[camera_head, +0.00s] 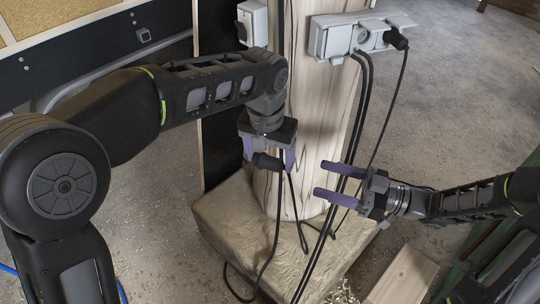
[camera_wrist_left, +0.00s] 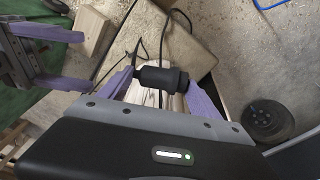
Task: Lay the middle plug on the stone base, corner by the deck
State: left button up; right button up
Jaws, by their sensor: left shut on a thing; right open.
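My left gripper (camera_head: 268,155) is shut on a black plug (camera_head: 266,161), held in front of the wooden post and above the stone base. The plug also shows between the purple fingers in the left wrist view (camera_wrist_left: 160,77), with its cable hanging down. The stone base (camera_head: 225,222) is a tan block around the foot of the post. Black cables lie over its top and front. My right gripper (camera_head: 330,180) is open and empty, to the right of the post. Another black plug (camera_head: 397,39) sits in the right end of the grey socket strip (camera_head: 335,38).
The pale wooden post (camera_head: 325,95) rises from the base. A wooden plank (camera_head: 402,278) lies at the lower right, next to a green edge (camera_head: 465,270). Cables hang between the post and my right gripper.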

jog(key=w+a+f+m+t+h, duration=0.3)
jog(key=w+f+m+t+h, duration=0.1)
jog(key=w+f+m, duration=0.15)
jog(key=a+f+m+g+h, duration=0.1)
jog(key=a+f+m+h, duration=0.15)
jog(key=f, duration=0.35)
jog(key=a+f+m+h, duration=0.1)
jog(key=f+m+h, duration=0.25)
jog(key=f, duration=0.35)
jog(key=s+a+f+m+g+h, duration=0.1)
jog(key=s+f+m+g, duration=0.1)
jog(key=s+f+g, duration=0.2)
jog(key=s+a+f+m+g+h, duration=0.1)
jog(key=s+f+g, duration=0.4)
jog(key=s+f, duration=0.5)
jog(key=s+m+h, duration=0.1)
jog(key=s, duration=0.6)
jog(key=shift+s+a, duration=0.25)
jog(key=shift+a, duration=0.15)
